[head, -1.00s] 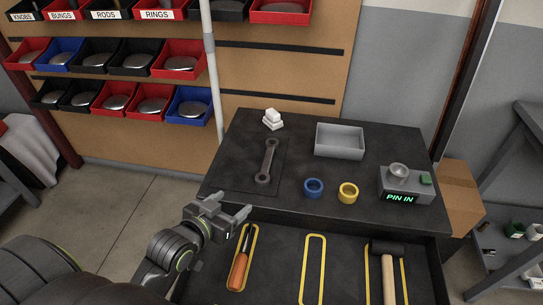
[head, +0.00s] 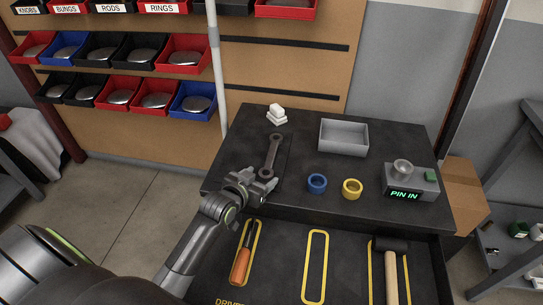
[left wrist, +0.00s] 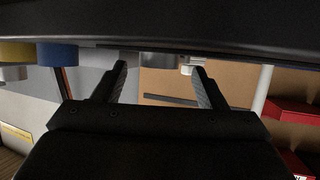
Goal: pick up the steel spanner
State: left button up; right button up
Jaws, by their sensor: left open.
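The steel spanner (head: 273,153) lies flat on a dark mat on the left part of the black bench top, its long side running away from me. My left gripper (head: 259,181) is open and over the spanner's near end, which it partly hides. My right gripper is not in view.
A blue ring (head: 317,183), a yellow ring (head: 352,188), a grey tray (head: 343,137), white blocks (head: 276,115) and a "PIN IN" device (head: 411,182) stand on the bench. The open drawer in front holds a screwdriver (head: 242,262) and a mallet (head: 391,270).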

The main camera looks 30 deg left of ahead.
pick_arm(q)
jog(key=shift+x, duration=0.85)
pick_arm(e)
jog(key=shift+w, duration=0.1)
pick_arm(q)
jog(key=shift+r, duration=0.1)
jog(key=c, duration=1.3)
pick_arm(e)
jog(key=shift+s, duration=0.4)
pick_arm(q)
jog(key=shift+o, duration=0.2)
